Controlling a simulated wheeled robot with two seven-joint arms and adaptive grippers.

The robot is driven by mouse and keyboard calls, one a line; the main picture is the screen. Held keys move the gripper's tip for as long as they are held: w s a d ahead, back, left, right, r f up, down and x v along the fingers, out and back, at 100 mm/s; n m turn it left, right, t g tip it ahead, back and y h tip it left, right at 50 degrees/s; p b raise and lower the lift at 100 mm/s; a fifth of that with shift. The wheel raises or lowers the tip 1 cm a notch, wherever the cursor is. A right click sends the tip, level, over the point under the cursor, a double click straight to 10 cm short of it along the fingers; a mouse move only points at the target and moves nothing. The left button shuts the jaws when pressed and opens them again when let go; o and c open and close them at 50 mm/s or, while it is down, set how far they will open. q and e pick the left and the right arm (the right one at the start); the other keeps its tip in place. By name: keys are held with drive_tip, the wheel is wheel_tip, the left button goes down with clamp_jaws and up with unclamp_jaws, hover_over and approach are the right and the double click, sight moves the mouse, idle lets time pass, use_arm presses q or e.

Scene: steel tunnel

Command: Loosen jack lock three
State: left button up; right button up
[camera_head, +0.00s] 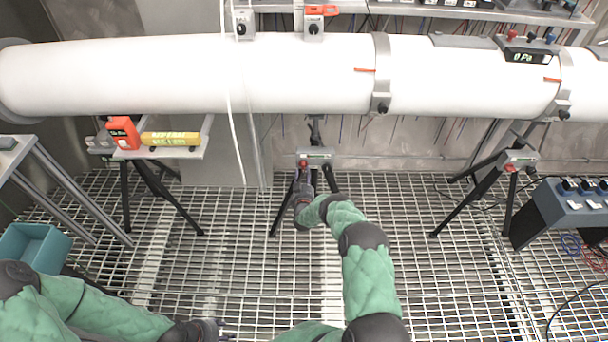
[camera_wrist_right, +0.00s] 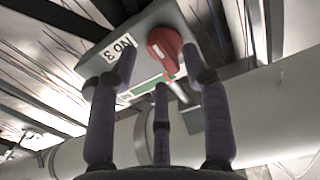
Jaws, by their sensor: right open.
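The jack lock box (camera_head: 318,153) sits on the middle tripod stand under the white pipe in the head view. In the right wrist view the grey box (camera_wrist_right: 105,52) bears a "NO 3" label and a green-and-white strip. Its red knob (camera_wrist_right: 165,42) shows between my fingers, and small and red in the head view (camera_head: 303,163). My right gripper (camera_head: 303,181) is just below the box, its fingers (camera_wrist_right: 161,68) open and spread around the knob; contact cannot be told. My left gripper (camera_head: 218,328) is low at the left, away from the jacks, its fingers barely visible.
The long white pipe (camera_head: 200,75) spans the scene above the stands. Another jack box (camera_head: 520,158) stands at right beside a dark control console (camera_head: 560,205). At left are a yellow cylinder (camera_head: 170,138), an orange device (camera_head: 123,132) and a teal bin (camera_head: 32,245). The grated floor is mostly clear.

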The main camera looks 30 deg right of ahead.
drive_tip(key=shift+x, duration=1)
clamp_jaws()
